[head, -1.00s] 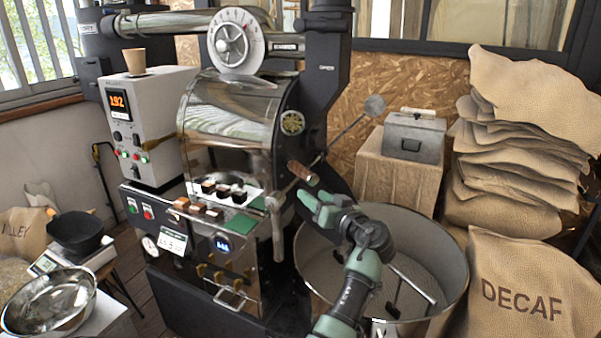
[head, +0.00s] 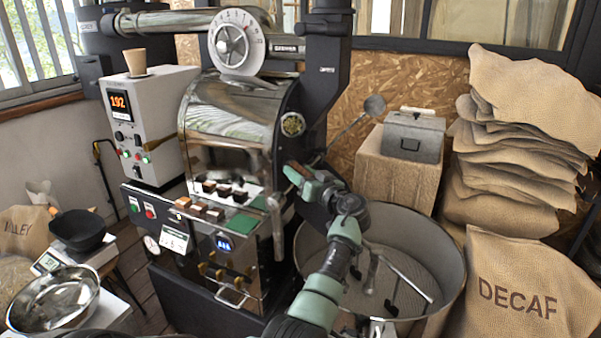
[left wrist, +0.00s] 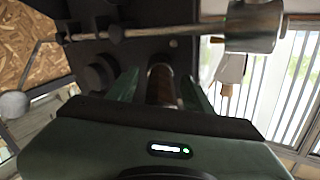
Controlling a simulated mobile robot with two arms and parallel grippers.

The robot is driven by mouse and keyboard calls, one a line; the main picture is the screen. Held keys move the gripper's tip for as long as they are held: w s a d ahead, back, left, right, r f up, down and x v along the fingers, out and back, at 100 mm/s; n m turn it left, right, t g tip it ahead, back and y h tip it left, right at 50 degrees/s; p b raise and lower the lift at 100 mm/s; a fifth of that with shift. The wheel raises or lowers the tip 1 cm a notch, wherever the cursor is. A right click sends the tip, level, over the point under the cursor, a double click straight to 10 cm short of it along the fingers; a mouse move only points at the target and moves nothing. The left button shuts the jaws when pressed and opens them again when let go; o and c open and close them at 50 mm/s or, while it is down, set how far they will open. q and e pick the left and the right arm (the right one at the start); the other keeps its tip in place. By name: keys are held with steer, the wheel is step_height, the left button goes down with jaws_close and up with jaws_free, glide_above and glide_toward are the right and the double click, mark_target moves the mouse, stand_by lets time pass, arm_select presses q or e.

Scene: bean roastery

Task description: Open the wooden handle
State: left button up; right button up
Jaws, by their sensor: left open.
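The wooden handle (left wrist: 163,86) is a brown cylinder on the dark front of the roaster (head: 232,110). In the left wrist view it lies between the two green fingers of my left gripper (left wrist: 162,80), with space showing beside it. The gripper is open and does not grip the handle. In the head view my left gripper (head: 298,174) is at the handle's place on the roaster front and hides it. My right gripper is not in view.
The round cooling bin (head: 455,262) stands below my left arm, with stirring arms inside. A grey toolbox (head: 413,137) sits on a wooden block. Burlap sacks (head: 515,285) fill the right side.

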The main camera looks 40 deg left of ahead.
arm_select(q)
jaws_close()
steer(key=shift+d+f, duration=0.1)
steer(key=shift+d, duration=0.05)
stand_by(1.2)
